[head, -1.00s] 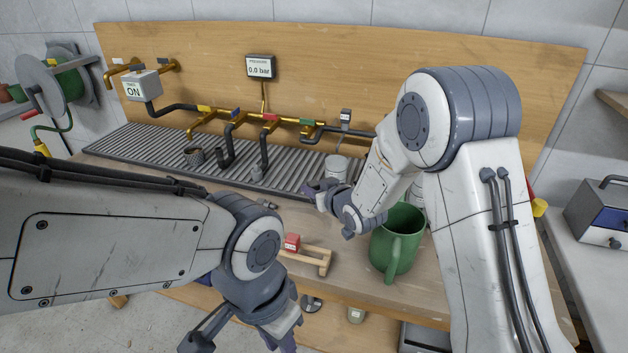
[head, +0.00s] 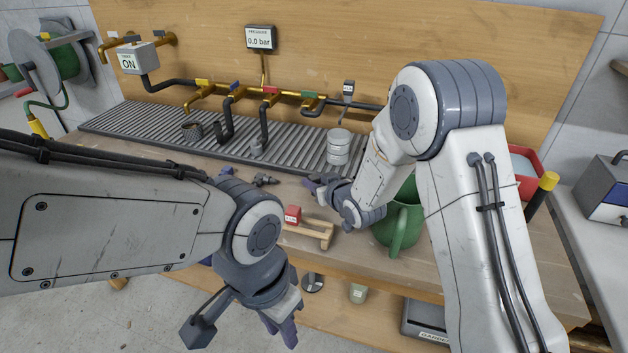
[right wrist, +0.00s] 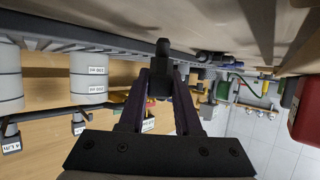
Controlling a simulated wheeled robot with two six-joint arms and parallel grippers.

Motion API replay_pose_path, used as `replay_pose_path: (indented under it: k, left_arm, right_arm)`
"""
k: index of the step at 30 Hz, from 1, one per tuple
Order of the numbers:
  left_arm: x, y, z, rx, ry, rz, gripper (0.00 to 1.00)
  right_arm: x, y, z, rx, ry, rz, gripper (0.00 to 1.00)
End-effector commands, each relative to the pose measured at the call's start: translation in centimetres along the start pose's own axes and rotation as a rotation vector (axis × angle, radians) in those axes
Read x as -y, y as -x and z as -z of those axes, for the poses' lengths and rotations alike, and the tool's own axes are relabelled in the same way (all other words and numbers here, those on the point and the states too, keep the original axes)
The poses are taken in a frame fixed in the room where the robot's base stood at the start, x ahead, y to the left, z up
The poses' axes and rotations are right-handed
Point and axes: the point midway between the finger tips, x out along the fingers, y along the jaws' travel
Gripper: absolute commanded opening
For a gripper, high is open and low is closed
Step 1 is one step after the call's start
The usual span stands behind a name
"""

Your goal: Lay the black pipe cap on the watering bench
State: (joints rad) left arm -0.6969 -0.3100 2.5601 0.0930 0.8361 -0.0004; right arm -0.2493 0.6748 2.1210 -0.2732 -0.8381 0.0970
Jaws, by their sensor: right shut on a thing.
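My right gripper (head: 322,188) is over the front part of the wooden watering bench (head: 375,265). In the right wrist view it is shut on a small black piece with a rounded end (right wrist: 162,48), which looks like the black pipe cap. That view is upside down, with the bench along the top. The piece is near the bench top; I cannot tell whether they touch. In the head view the piece is hard to make out at the fingertips. My left gripper (head: 280,328) hangs low in front of the bench; its jaw opening is unclear.
A red block (head: 292,215) on a small wooden stand is just in front of my right gripper. A green jug (head: 402,232) stands to its right. Small dark fittings (head: 264,181) lie to its left.

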Motion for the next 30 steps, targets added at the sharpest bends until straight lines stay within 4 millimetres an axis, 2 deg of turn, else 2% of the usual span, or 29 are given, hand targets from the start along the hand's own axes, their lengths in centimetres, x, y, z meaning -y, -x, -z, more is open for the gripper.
replay_pose_path:
  k: [24,25,27,28,30]
  left_arm:
    - [0.1,-1.0,-0.1,0.000,0.000,0.000,0.29]
    - [0.1,-1.0,-0.1,0.000,0.000,0.000,0.29]
    - [0.1,-0.9,-0.1,0.000,0.000,0.000,0.29]
    - [0.1,-0.9,-0.1,0.000,0.000,0.000,0.29]
    - [0.1,-0.9,-0.1,0.000,0.000,0.000,0.29]
  right_arm:
    - [0.0,-0.5,-1.1,0.000,0.000,0.001,0.00]
    - [0.0,-0.5,-1.1,0.000,0.000,0.001,0.36]
    - [0.0,-0.4,-1.0,0.000,0.000,0.000,0.63]
    - [0.0,-0.4,-1.0,0.000,0.000,0.001,0.67]
    - [0.0,-0.4,-1.0,0.000,0.000,0.001,0.67]
